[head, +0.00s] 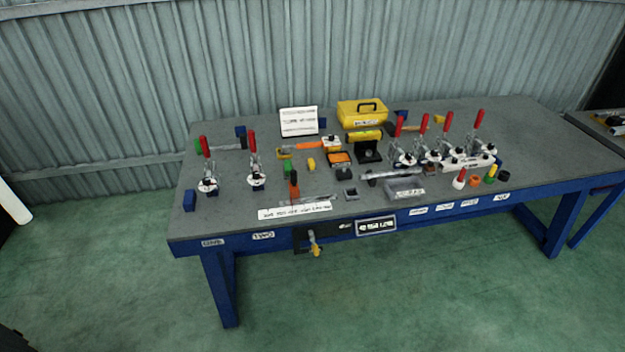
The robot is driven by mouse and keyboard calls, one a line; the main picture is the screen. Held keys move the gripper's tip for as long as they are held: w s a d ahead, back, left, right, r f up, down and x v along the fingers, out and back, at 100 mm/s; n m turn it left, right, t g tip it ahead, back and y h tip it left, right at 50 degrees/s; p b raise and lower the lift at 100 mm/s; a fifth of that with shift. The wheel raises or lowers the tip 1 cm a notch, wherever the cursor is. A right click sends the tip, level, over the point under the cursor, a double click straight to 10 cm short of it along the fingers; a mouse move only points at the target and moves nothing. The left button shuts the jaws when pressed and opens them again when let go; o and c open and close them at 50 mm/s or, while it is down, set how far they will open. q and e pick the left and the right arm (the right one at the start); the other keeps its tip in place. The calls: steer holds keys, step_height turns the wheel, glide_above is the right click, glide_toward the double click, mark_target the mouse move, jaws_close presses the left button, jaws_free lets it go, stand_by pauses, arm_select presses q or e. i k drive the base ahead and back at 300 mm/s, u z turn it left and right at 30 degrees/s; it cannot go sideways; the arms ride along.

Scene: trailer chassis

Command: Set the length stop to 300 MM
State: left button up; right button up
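An orange upright piece (294,186) stands near the front edge of the table, left of centre. It may be the length stop, but I cannot tell for sure. A white strip with dark print (294,211) lies just in front of it, and its print is too small to read. A thin grey metal bar lies right behind the strip. No setting of 300 MM can be read. Neither of my grippers is in view.
The grey table (225,215) has blue legs. Red-handled toggle clamps stand at left (207,170) and right (473,135). A yellow toolbox (361,113) and a white sign (299,121) stand at the back. A yellow-handled valve (314,244) hangs on the front edge.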

mark_target(294, 189)
steer(key=z, duration=1.05)
steer(key=i, duration=0.85)
steer(key=u, duration=2)
